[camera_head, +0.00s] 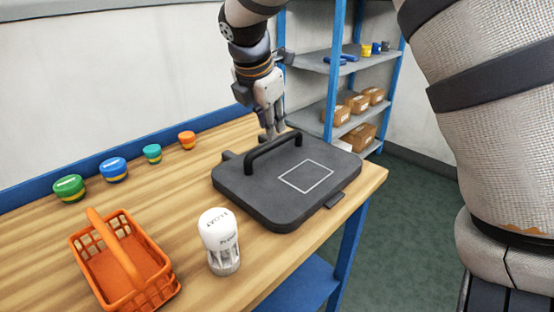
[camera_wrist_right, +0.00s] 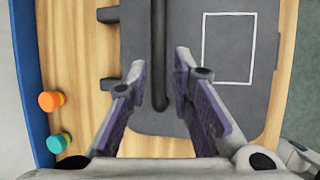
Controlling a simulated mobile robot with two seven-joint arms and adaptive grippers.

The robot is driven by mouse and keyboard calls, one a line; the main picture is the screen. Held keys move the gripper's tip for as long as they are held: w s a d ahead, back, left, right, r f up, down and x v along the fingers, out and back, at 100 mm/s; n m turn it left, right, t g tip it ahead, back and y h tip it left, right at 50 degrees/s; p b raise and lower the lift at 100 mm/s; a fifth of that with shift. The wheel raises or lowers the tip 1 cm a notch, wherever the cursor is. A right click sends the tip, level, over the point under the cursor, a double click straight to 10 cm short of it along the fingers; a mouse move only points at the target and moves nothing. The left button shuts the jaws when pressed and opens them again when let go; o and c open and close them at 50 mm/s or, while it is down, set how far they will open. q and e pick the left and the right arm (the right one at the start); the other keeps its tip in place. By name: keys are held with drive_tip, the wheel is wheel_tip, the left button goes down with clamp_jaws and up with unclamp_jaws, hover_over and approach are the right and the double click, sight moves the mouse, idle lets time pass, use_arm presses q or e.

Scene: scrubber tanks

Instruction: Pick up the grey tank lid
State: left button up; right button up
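The dark grey tank lid (camera_head: 238,186) lies flat on the wooden table, with an arched black handle (camera_head: 275,150) and a white rectangle outline on top. It also shows in the right wrist view (camera_wrist_right: 185,85), where the handle (camera_wrist_right: 160,45) runs between the fingers. Whether the fingertips are level with the bar cannot be told. My left gripper is out of view.
A white filter-like item (camera_head: 220,240) stands in front of the lid, beside an orange basket (camera_head: 150,268). Several small coloured jars, including a green one (camera_head: 68,188), line the blue back edge (camera_head: 30,195). A shelf rack (camera_head: 345,60) with boxes stands behind the table.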

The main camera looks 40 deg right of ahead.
sight(275, 140)
drive_tip(key=x, duration=0.3)
drive_tip(key=shift+s+f, duration=0.1)
drive_tip(key=shift+f, duration=0.2)
drive_tip(key=x, duration=0.2)
drive_tip(key=d+x, duration=0.1)
drive_tip(key=x, duration=0.2)
drive_tip(key=shift+w+b, duration=0.2)
drive_tip(key=shift+b, duration=0.2)
drive_tip(key=shift+r, duration=0.2)
clamp_jaws()
